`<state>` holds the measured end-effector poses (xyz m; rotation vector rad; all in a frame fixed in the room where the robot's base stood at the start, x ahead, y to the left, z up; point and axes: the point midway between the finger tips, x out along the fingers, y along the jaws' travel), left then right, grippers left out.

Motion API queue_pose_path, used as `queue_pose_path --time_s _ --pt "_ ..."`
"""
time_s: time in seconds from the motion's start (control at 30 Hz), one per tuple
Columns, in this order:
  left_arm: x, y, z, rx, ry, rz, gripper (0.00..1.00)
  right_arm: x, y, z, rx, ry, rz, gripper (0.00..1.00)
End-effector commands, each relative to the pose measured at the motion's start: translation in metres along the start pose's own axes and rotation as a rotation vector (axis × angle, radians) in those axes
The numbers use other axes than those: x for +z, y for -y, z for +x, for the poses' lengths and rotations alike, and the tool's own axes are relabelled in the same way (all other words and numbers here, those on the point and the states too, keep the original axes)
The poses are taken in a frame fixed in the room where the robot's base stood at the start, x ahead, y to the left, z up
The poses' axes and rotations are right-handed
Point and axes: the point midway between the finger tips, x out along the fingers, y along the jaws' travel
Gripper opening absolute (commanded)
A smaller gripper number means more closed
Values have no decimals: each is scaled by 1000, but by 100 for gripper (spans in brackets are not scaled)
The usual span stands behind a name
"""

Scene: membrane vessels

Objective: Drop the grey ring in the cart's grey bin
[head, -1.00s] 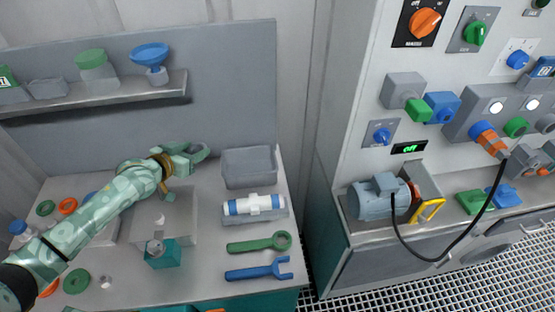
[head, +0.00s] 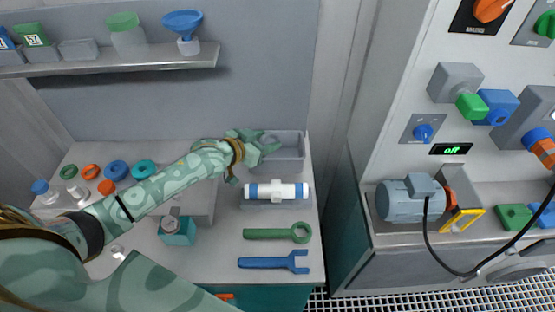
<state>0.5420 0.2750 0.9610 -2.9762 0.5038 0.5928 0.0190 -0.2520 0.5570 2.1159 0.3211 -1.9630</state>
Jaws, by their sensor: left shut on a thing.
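The grey bin (head: 290,167) is an open box at the back right of the cart's top. My left gripper (head: 270,146) reaches from the left to the bin's left side, with its fingertips over the bin's opening. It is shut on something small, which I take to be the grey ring. The ring itself is hidden or too small to make out between the fingers. My right gripper is not in view.
A white and blue cylinder (head: 276,191) lies in a tray in front of the bin. Green (head: 278,233) and blue (head: 273,262) wrenches lie nearer. Several coloured rings lie at the left. A shelf (head: 110,63) hangs above the back.

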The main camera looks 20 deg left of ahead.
Motion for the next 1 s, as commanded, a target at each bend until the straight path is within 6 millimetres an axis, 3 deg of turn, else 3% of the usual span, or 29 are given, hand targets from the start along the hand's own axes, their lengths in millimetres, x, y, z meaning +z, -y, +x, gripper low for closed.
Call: queue_pose_path --time_s 0.07,0.33,0.37,0.43,0.77,0.97,1.0 --pt "8 0 3 0 1 -1 28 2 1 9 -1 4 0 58" --pt "6 0 2 0 0 0 28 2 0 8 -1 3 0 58" --pt "6 0 2 0 0 0 55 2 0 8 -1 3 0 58" --pt "6 0 2 0 0 0 74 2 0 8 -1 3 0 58" --pt "4 0 2 0 0 0 74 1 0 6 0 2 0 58" --pt "-28 1 -12 -1 -4 2 74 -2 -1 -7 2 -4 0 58" --pt "-33 -6 -20 3 -1 0 74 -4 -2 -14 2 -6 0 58"
